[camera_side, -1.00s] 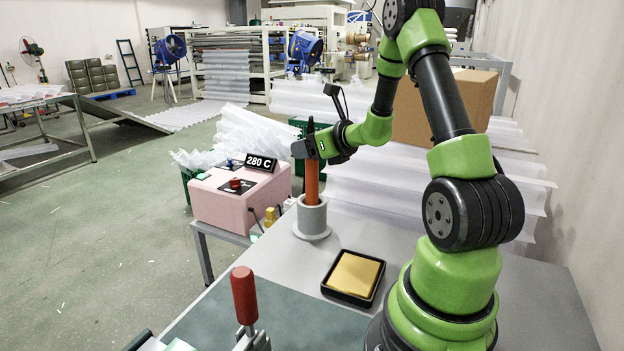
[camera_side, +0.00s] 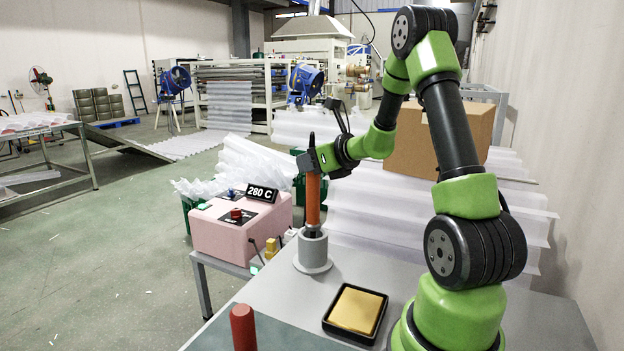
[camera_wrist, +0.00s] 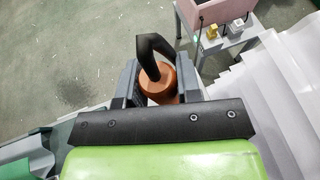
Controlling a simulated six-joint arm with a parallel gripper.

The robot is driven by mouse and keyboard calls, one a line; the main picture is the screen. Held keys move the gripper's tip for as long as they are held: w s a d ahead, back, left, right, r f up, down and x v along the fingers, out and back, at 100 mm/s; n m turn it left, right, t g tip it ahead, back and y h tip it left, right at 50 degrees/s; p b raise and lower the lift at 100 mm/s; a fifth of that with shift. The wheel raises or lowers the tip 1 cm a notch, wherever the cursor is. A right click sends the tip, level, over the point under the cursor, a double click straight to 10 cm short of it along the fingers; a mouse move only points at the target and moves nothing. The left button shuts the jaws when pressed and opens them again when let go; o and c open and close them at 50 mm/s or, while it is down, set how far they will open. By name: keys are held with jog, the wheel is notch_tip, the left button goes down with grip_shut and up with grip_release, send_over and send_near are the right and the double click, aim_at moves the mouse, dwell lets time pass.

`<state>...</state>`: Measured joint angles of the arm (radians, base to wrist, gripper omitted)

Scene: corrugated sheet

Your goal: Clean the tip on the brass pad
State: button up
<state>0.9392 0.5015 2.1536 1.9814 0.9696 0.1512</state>
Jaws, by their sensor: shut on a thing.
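The orange-handled tool (camera_side: 313,198) stands upright in my gripper (camera_side: 314,160). Its lower end is over and partly inside the grey round holder (camera_side: 313,252), so its tip is hidden. A short dark part shows between the orange handle and the holder's rim. In the wrist view my gripper (camera_wrist: 158,88) is shut on the orange handle (camera_wrist: 160,84), with a black cable curving from its top. The brass pad (camera_side: 356,311) lies flat in a black tray (camera_side: 327,325) on the grey table, right of and nearer than the holder.
A pink control box (camera_side: 225,232) with a 280 C display (camera_side: 261,194) stands left of the holder. A red-handled item (camera_side: 243,328) rises at the front edge. White corrugated sheets (camera_side: 400,215) lie behind the table. The tabletop between holder and tray is clear.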

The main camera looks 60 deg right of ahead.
notch_tip(320, 180, up, 9)
jog(key=shift+f, duration=0.1)
dwell(0.3)
